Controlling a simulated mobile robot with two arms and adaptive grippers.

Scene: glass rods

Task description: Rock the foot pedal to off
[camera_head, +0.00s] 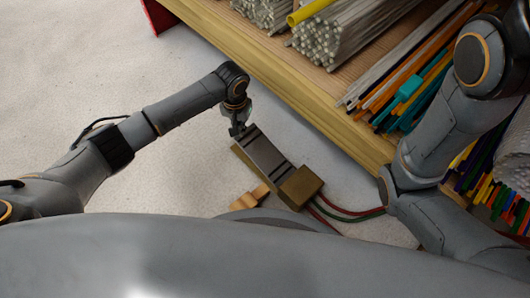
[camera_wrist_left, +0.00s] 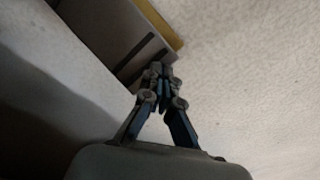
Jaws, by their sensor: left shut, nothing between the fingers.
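The foot pedal (camera_head: 264,154) lies on the pale floor in front of the wooden shelf, a dark grey plate on a brass-coloured base with a block at its near right end. My left gripper (camera_head: 237,131) is shut and empty at the pedal's far left end, at or just above the plate's edge. In the left wrist view the shut fingertips (camera_wrist_left: 160,68) are beside the striped end of the pedal plate (camera_wrist_left: 125,40). I cannot tell whether they touch it. My right arm is at the right, but its gripper is out of view.
A wooden shelf (camera_head: 290,85) with bundles of glass rods (camera_head: 340,40) runs diagonally behind the pedal. Red and green cables (camera_head: 345,212) leave the pedal's right end. A small wooden piece (camera_head: 248,198) lies near the pedal. The floor (camera_head: 80,60) at the left is clear.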

